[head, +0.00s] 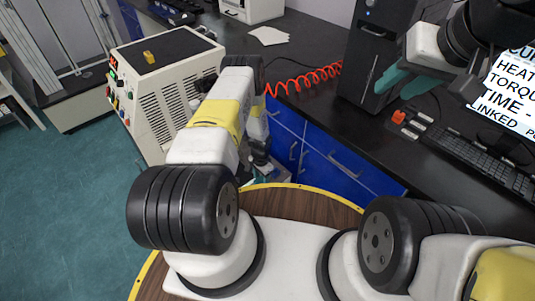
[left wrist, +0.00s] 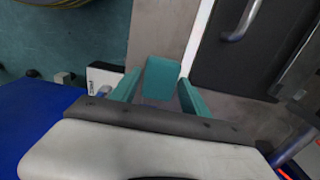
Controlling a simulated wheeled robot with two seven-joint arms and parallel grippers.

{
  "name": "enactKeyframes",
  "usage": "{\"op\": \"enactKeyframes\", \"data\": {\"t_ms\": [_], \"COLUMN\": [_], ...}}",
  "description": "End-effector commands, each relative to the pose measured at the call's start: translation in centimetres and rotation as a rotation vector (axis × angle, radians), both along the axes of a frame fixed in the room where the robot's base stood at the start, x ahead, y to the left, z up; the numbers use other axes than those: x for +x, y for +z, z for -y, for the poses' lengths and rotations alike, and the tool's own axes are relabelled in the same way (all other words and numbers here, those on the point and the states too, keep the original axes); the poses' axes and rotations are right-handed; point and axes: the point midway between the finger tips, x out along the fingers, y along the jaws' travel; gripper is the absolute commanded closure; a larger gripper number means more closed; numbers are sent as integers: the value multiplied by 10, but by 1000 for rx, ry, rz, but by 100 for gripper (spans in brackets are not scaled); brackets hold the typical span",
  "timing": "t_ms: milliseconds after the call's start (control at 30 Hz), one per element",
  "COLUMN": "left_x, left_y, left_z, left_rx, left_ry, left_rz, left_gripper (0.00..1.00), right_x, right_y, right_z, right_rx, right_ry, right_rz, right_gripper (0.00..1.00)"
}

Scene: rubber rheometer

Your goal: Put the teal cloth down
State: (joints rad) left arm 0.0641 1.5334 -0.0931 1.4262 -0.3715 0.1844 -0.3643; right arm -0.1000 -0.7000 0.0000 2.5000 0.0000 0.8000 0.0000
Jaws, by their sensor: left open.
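A flat teal piece, which looks like the teal cloth (left wrist: 160,78), shows in the left wrist view between and just beyond the fingertips of my left gripper (left wrist: 160,84). The two teal fingers stand apart, one on each side of it. I cannot tell whether it touches them or lies on the grey surface below. In the head view my left gripper (head: 262,166) is low beside the blue cabinet, mostly hidden by my arm. My right gripper (head: 402,80) has teal fingers and is over the dark bench in front of the black computer tower; its opening is unclear.
The cream rheometer cabinet (head: 158,92) stands left of my left arm. A blue drawer cabinet (head: 330,158) and dark bench (head: 310,110) lie ahead and to the right. A red coiled hose (head: 303,82), keyboard (head: 478,158) and black tower (head: 375,50) are on the bench.

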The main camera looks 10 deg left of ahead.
Motion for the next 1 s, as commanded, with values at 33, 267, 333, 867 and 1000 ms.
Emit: {"op": "enactKeyframes", "data": {"t_ms": [33,267,333,867,1000], "left_x": [2,2,2,24,39], "left_y": [8,57,72,180,271], "left_z": [0,0,0,-3,-6], "left_rx": [0,0,0,0,-11], "left_ry": [0,0,1,54,134], "left_rz": [3,4,4,48,105], "left_gripper": [47,47,47,47,47], "right_x": [0,0,0,0,0], "right_y": [0,0,0,0,0], "right_z": [0,0,0,0,0], "right_rx": [0,0,0,0,0], "right_ry": [0,0,0,0,0], "right_rz": [0,0,0,0,0], "right_gripper": [64,64,64,64,64]}}
